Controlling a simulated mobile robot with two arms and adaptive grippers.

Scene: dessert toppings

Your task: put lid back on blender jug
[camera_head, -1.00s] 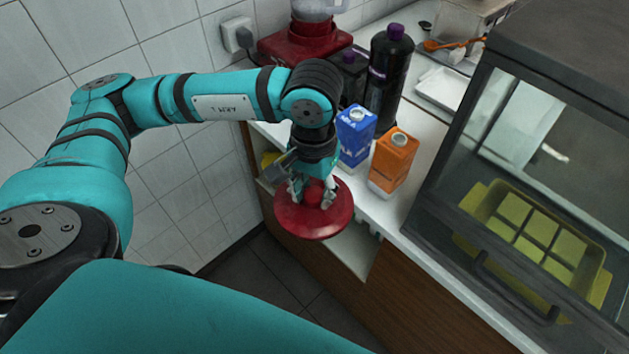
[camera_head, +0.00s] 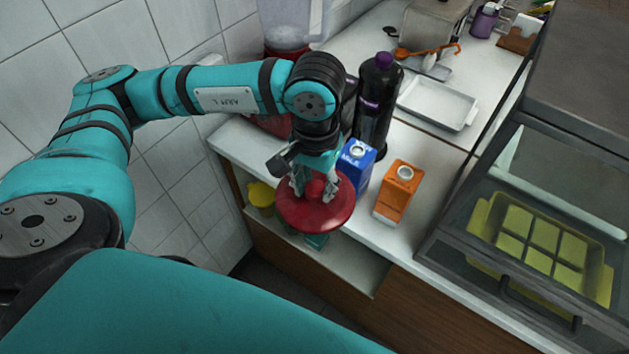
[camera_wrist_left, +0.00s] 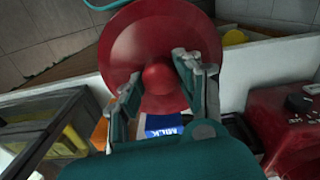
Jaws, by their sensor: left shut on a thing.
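My left gripper (camera_head: 316,188) is shut on the round knob of the red lid (camera_head: 332,214). The lid is held roughly level in front of the counter edge, above the open shelf, left of the cartons. In the left wrist view the fingers (camera_wrist_left: 157,76) sit on both sides of the knob, with the red lid (camera_wrist_left: 122,50) spread beyond them. The clear blender jug (camera_head: 291,22) stands on its red base at the back left of the counter. The jug's top is cut off by the picture edge, and my arm hides much of the base. My right gripper is not in view.
A blue milk carton (camera_head: 357,168), an orange carton (camera_head: 397,192) and a dark bottle (camera_head: 377,105) stand close right of the lid. A white tray (camera_head: 437,103) lies behind. A glass-fronted case (camera_head: 545,205) fills the right. A yellow object (camera_head: 261,195) is on the shelf below.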

